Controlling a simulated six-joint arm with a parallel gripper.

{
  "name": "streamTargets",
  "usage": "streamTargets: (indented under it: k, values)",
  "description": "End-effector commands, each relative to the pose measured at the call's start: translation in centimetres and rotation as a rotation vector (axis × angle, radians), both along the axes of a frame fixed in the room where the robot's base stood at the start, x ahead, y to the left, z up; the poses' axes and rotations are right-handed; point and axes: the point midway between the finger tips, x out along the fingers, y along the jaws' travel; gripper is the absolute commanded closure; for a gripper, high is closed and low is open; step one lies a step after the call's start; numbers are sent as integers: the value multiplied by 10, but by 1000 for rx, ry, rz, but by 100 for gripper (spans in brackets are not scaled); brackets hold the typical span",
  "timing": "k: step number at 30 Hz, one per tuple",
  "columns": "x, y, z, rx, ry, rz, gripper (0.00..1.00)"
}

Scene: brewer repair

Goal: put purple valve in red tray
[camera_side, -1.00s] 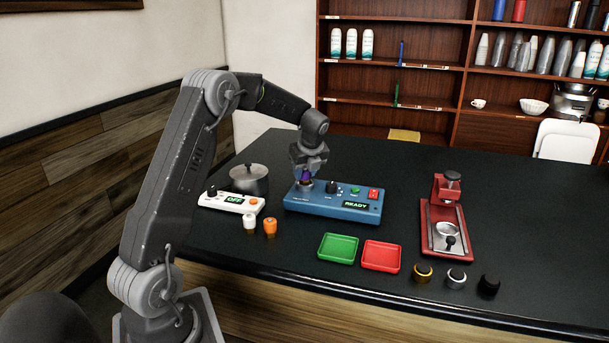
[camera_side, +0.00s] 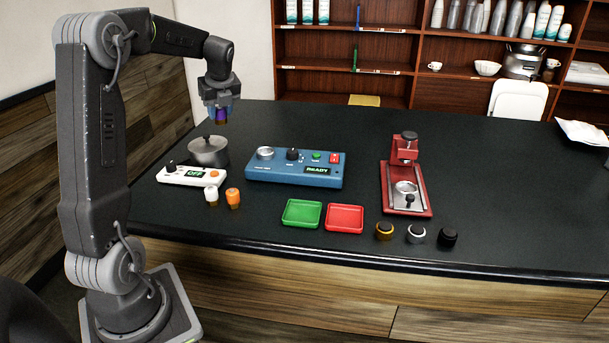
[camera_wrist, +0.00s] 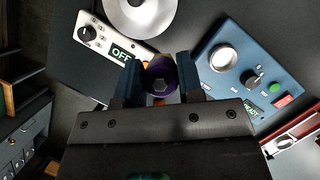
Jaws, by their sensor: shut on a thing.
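My gripper (camera_side: 220,110) is shut on the purple valve (camera_side: 221,114) and holds it in the air, above and behind the pot. In the wrist view the purple valve (camera_wrist: 160,76) sits between the two blue fingers, with its hex-marked end toward the camera. The red tray (camera_side: 345,218) lies empty on the dark table, near the front edge, just right of the green tray (camera_side: 302,213). My gripper is well to the left of the red tray and high above the table.
The blue box (camera_side: 295,168) reads READY and has an empty round socket (camera_side: 265,153). The white box (camera_side: 193,176) reads OFF; a pot (camera_side: 208,151) stands behind it. White (camera_side: 211,194) and orange (camera_side: 233,198) valves stand in front. A red press (camera_side: 405,185) and several knobs (camera_side: 416,234) are right.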

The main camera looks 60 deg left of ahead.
Motion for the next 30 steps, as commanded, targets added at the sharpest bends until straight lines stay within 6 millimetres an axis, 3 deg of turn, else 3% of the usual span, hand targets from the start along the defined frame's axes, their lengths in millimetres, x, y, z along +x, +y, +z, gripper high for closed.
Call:
streamTargets:
  k: [5,12,18,26,30]
  values:
    - [28,-44,-5,-2,-1,-149,93]
    - [69,-150,-20,-4,0,-494,93]
    - [80,-224,-31,-3,-1,-725,93]
    - [84,-266,-41,-1,-1,-841,93]
    - [96,-289,-56,-3,2,-848,93]
